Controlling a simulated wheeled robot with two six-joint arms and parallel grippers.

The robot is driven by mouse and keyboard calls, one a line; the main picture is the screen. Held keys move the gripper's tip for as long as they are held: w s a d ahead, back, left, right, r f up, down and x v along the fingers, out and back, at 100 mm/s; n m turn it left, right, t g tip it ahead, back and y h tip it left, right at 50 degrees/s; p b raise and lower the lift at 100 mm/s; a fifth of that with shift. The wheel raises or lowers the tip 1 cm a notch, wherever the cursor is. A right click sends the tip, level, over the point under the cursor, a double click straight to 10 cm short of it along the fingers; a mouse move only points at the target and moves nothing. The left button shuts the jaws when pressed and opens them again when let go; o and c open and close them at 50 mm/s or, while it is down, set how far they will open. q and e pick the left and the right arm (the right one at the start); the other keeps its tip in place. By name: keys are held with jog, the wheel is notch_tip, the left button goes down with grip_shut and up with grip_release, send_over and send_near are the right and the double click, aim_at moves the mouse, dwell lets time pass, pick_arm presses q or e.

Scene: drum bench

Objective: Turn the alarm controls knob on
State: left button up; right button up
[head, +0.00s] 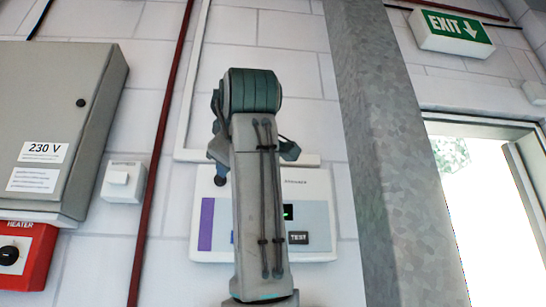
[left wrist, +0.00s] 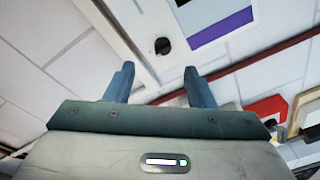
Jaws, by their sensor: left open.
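The alarm panel (head: 318,187) is a white box on the wall with a purple stripe, a grey face and a TEST button. My left arm hides its middle. In the left wrist view, part of the panel (left wrist: 142,52) shows with a black round knob (left wrist: 162,46). A dark round shape that looks like this knob (head: 220,181) shows just left of my arm in the head view. My left gripper (left wrist: 158,69) is open and empty, its fingertips pointing toward the panel with the knob between and beyond them. The knob looks apart from both fingers. My right gripper is out of view.
A grey 230 V cabinet (head: 88,120), a white switch (head: 124,182) and a red heater box (head: 27,255) are on the wall at left. A dark red pipe (head: 160,150) runs beside the panel. A grey column (head: 370,140) stands right, before a bright doorway and an EXIT sign (head: 452,32).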

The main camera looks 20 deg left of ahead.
aim_at(220, 179)
pick_arm(q)
jog(key=s+a+p+x, duration=0.1)
jog(key=p+x, duration=0.5)
jog(key=x, duration=0.5)
jog(key=shift+a+r, duration=0.2)
jog(key=shift+a, duration=0.1)
jog(key=shift+c, duration=0.3)
jog(key=c, duration=0.9)
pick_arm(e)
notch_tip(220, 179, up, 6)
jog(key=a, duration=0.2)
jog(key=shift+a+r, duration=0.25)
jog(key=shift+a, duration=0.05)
